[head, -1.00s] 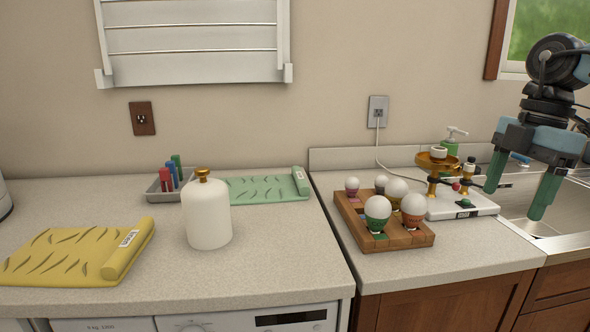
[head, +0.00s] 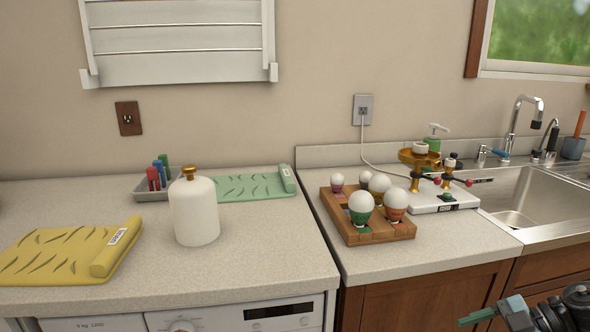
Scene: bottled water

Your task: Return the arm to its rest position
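My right gripper (head: 478,316) is at the lower right of the head view, low in front of the cabinet doors below the counter. Its green finger points left and is seen from the side. The frame edge cuts off part of the arm, and the finger gap cannot be made out. It is apart from everything on the counter. My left gripper is not in view. A white bottle with a gold cap (head: 194,212) stands upright on the left counter.
A wooden tray (head: 375,235) holds several white bulbs. Beside it are a white base with gold fittings (head: 428,203) and a steel sink (head: 520,200). A yellow mat (head: 60,255), a green mat (head: 245,187) and a grey tube tray (head: 150,194) lie on the left counter.

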